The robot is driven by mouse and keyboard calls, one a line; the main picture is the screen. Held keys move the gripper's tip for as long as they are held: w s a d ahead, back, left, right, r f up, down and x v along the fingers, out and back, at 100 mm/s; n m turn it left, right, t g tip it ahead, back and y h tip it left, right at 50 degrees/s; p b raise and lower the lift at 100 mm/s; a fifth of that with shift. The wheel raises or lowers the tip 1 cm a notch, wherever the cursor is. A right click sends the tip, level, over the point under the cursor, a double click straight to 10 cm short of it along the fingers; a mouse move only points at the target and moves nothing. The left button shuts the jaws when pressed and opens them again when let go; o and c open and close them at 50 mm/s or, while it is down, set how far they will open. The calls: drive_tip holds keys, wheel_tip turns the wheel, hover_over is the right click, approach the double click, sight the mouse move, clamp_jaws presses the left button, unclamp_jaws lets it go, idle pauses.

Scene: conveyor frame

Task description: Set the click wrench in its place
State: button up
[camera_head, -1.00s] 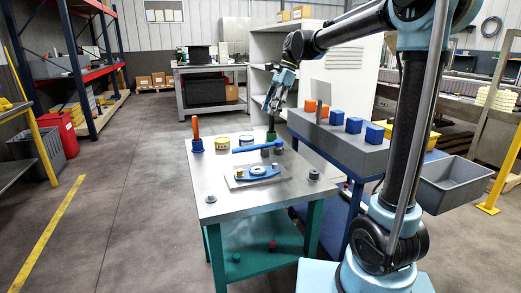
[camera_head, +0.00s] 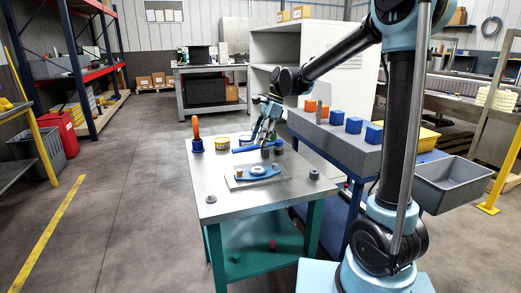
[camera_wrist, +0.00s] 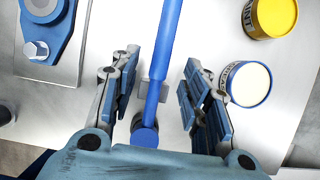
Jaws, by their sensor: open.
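The click wrench, a long blue bar (camera_head: 243,150), lies near the back of the metal table (camera_head: 222,208). In the wrist view its blue shaft (camera_wrist: 168,40) runs between my fingers and ends in a round blue piece near the palm. A small grey block (camera_wrist: 158,92) shows beneath the shaft. My gripper (camera_head: 263,142) is low over the wrench's right part. In the wrist view my gripper (camera_wrist: 160,62) is open, with a finger on each side of the shaft and gaps showing. I cannot tell which thing is the wrench's place.
A plate (camera_head: 238,183) with a blue fixture (camera_head: 258,171) lies in front. A yellow can (camera_head: 222,143), a blue-and-white can (camera_wrist: 248,83) and an orange-handled tool (camera_head: 196,126) stand behind. A grey ledge (camera_head: 345,152) with blue cubes is right.

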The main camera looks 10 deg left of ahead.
drive_tip(key=shift+x, duration=2.2)
clamp_jaws()
